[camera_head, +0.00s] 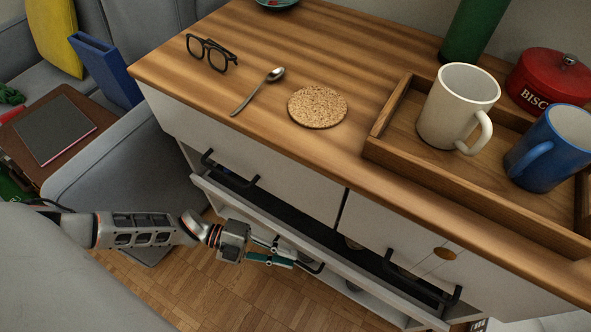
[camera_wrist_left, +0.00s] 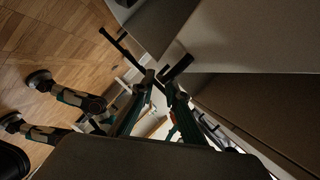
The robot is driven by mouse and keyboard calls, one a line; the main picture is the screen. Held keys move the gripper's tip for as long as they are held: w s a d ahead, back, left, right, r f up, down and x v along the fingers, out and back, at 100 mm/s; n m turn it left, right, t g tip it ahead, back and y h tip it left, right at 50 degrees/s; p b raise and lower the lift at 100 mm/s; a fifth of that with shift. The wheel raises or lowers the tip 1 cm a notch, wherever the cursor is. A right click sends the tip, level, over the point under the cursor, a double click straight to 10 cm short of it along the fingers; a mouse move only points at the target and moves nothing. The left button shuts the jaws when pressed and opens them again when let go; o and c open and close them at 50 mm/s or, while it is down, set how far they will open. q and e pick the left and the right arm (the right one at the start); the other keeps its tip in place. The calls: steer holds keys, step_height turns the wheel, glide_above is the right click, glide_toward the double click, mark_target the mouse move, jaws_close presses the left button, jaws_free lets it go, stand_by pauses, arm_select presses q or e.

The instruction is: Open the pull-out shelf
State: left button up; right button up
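The pull-out shelf (camera_head: 222,199) of the white cabinet stands partly out, with a dark gap between its pale front and the drawers above. Its black bar handle (camera_head: 315,268) is on the outer front; the left end is hidden behind my left gripper (camera_head: 292,262). The handle also shows in the left wrist view (camera_wrist_left: 121,47), running to my left gripper's fingertips (camera_wrist_left: 157,76). These are close together around the bar and look shut on it, though the contact is partly hidden. My right gripper is not in view.
Two black drawer handles (camera_head: 229,176) and (camera_head: 422,288) sit above the shelf. The wooden top (camera_head: 300,55) carries glasses (camera_head: 211,53), a spoon (camera_head: 257,91), a cork coaster (camera_head: 317,106) and a tray (camera_head: 385,152) with mugs. Grey sofa seating stands left; parquet floor lies in front.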

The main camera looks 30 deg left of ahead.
arm_select(q)
steer(key=shift+x, duration=1.35)
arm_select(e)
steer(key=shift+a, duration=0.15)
arm_select(q)
jaws_close()
steer(key=shift+s, duration=0.15)
